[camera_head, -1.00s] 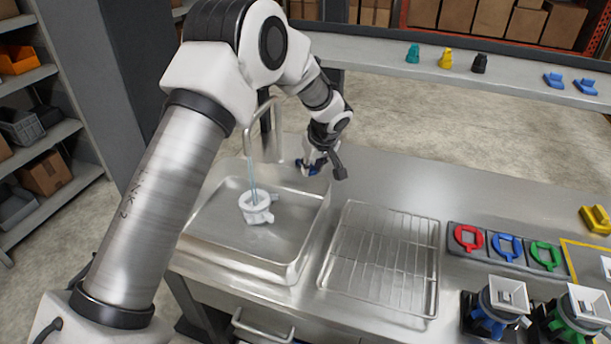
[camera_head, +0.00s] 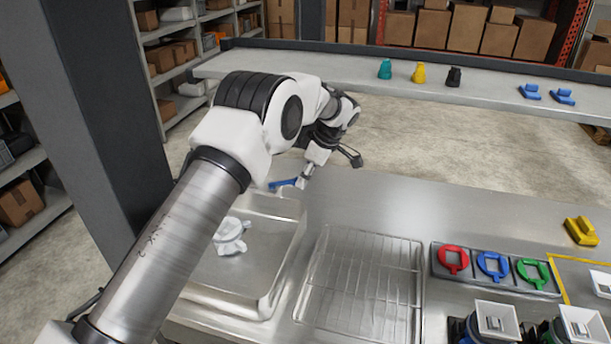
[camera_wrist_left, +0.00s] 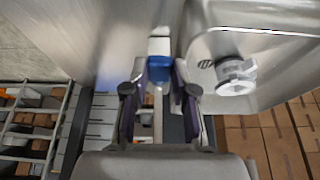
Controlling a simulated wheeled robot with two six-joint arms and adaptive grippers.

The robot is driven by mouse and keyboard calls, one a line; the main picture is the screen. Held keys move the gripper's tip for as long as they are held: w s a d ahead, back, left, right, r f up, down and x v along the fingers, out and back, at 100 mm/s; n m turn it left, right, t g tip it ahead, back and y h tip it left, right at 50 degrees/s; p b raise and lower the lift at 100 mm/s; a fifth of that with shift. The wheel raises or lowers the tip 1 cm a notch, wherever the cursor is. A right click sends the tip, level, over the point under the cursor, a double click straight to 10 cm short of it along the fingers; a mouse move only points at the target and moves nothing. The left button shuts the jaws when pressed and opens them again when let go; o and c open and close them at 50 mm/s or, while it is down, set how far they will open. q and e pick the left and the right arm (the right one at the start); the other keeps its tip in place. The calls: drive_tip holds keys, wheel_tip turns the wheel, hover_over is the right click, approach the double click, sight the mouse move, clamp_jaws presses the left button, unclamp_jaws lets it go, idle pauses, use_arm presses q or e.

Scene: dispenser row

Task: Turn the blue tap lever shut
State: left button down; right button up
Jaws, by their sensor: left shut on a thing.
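The blue tap lever (camera_head: 283,183) is at the back edge of the sink, pointing left from my left gripper (camera_head: 303,181). In the left wrist view, the lever's blue part (camera_wrist_left: 158,74) is between the two dark fingers of my left gripper (camera_wrist_left: 158,92), which is shut on it. A white part with side lugs (camera_head: 230,236) is in the sink basin (camera_head: 262,268); the wrist view shows it too (camera_wrist_left: 236,76). My left arm hides the tap spout in the head view, and I cannot tell whether water runs. My right gripper is out of view.
A wire rack (camera_head: 362,285) lies right of the sink. Beyond it are a holder with red, blue and green rings (camera_head: 492,266), and a yellow block (camera_head: 581,231). A shelf (camera_head: 500,90) with small coloured parts runs behind. The counter behind the rack is clear.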

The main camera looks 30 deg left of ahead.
use_arm(q)
drive_tip(key=shift+w, duration=0.15)
idle(0.4)
drive_tip(key=c, duration=0.9)
unclamp_jaws()
drive_tip(key=shift+a, duration=0.15)
